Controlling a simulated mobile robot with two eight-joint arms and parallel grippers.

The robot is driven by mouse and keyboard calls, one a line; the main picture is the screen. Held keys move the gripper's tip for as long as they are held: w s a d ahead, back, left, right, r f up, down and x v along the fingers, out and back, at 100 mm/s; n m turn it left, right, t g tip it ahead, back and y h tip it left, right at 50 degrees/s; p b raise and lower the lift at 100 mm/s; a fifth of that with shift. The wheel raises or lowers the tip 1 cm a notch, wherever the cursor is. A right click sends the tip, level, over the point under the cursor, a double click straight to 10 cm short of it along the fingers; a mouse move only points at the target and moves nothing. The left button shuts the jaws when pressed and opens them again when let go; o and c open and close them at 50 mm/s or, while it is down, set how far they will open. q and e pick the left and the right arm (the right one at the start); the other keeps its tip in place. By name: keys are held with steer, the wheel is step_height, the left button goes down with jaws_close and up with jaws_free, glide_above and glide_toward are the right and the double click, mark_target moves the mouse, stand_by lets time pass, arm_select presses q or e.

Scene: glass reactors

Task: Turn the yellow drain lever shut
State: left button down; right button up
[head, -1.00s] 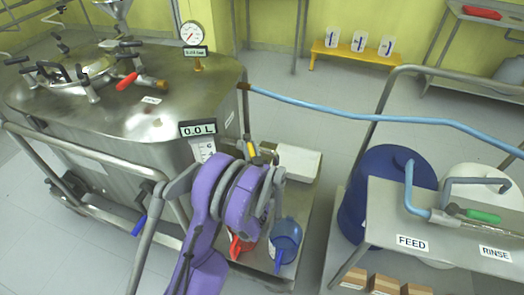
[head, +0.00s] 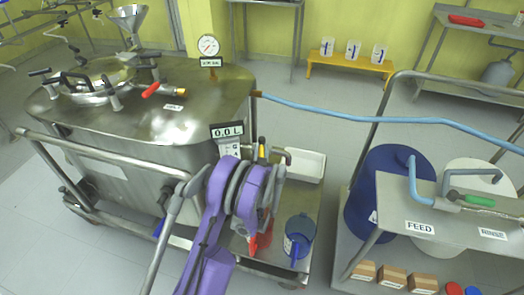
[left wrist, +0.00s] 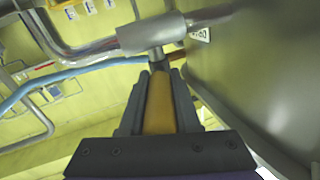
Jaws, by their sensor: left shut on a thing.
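The yellow drain lever (head: 262,151) is on the front right of the steel tank (head: 140,125), right of the 0.0 L display (head: 227,131). My left gripper (head: 262,158) is at the lever, with my purple arm coming up from below. In the left wrist view the yellow lever (left wrist: 159,103) lies lengthwise between the dark fingers of my left gripper (left wrist: 158,95), which are shut on it. Beyond the fingertips, the lever's stem meets a steel valve body (left wrist: 152,34) on a pipe. My right gripper is not in view.
A blue jug (head: 300,232) and a red jug (head: 262,240), partly hidden by my arm, stand below on the shelf. A white tray (head: 306,166) is behind. A blue hose (head: 360,112) crosses to the right, above a cart with FEED and RINSE labels.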

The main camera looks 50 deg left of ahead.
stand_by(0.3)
arm_select(q)
steer(key=c, duration=0.6)
jaws_free()
steer(key=shift+s+d, duration=0.1)
steer(key=v, duration=1)
steer(key=shift+s+d, duration=0.2)
steer(key=shift+c, duration=0.3)
